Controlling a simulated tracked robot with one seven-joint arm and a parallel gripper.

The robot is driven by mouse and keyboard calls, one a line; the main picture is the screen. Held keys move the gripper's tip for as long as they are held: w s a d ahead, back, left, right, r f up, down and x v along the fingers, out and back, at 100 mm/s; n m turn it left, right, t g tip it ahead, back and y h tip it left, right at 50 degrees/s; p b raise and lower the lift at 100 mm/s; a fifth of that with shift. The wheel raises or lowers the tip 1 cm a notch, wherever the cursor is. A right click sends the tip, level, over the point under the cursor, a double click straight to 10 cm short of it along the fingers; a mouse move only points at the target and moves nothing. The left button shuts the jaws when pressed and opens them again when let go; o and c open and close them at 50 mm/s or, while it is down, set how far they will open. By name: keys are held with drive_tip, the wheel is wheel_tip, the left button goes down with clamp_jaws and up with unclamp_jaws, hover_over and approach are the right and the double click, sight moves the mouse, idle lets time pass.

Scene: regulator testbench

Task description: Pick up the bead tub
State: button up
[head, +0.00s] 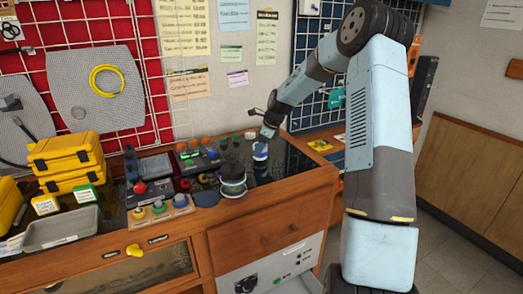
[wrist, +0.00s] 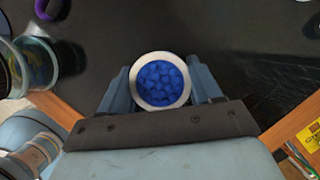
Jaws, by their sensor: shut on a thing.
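The bead tub (wrist: 160,82) is a small round tub with a pale rim, full of blue beads, seen from above in the wrist view. My gripper (wrist: 160,92) has one finger on each side of it and is shut on it. In the head view the tub (head: 260,152) shows as a small blue and white shape under my gripper (head: 266,138), over the right part of the dark bench top. I cannot tell whether its base touches the bench.
A spool-like round thing (head: 233,184) stands just left of the tub, near the bench's front edge. Control boxes with coloured knobs (head: 160,209), a grey tray (head: 62,229) and yellow cases (head: 66,154) fill the left. The dark bench top (wrist: 235,50) is mostly clear beyond the tub.

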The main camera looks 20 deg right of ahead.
drive_tip(key=shift+f, duration=0.65)
drive_tip(key=o, duration=1.1)
drive_tip(key=v, duration=1.2)
drive_tip(key=s+a+r+n+h, duration=0.2)
drive_tip(key=s+a+r+n, duration=0.35)
drive_tip(key=s+r, duration=0.35)
drive_tip(key=s+a+r+n+t+h, duration=0.15)
drive_tip(key=s+n, duration=0.25)
drive_tip(key=s, duration=0.4)
drive_tip(key=s+r+n, duration=0.3)
drive_tip(key=s+n, duration=0.1)
drive_tip(key=s, duration=0.3)
drive_tip(key=s+r+n+t+h, duration=0.15)
drive_tip(key=s+n, duration=0.25)
drive_tip(key=s, duration=0.4)
drive_tip(key=s+n+y, duration=0.1)
drive_tip(key=s+n, duration=0.5)
drive_tip(key=s, duration=0.6)
drive_tip(key=shift+d+f+t, duration=0.3)
drive_tip(key=shift+d+f, duration=0.05)
drive_tip(key=shift+f, duration=0.1)
